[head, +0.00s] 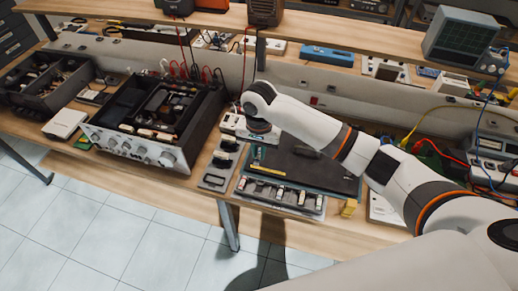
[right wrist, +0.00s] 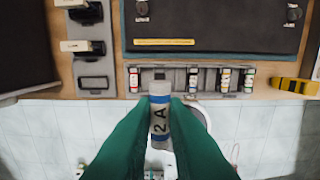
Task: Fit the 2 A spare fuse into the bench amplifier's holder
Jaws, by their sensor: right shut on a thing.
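My right gripper (head: 257,156) is over the front edge of the bench, above the fuse rack. In the right wrist view its green fingers (right wrist: 160,103) are shut on a pale fuse (right wrist: 159,122) marked "2 A", with a blue band. The fuse is too small to make out in the head view. The bench amplifier (head: 140,150) stands open-topped to the left of the gripper, with knobs on its front and parts inside. I cannot pick out its holder. My left gripper is not in view.
The fuse rack (head: 283,198) holds several fuses, also in the right wrist view (right wrist: 175,80). A dark mat (head: 315,165), a yellow block (head: 349,208) and open bins (head: 50,85) lie around. Red leads rise behind the amplifier.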

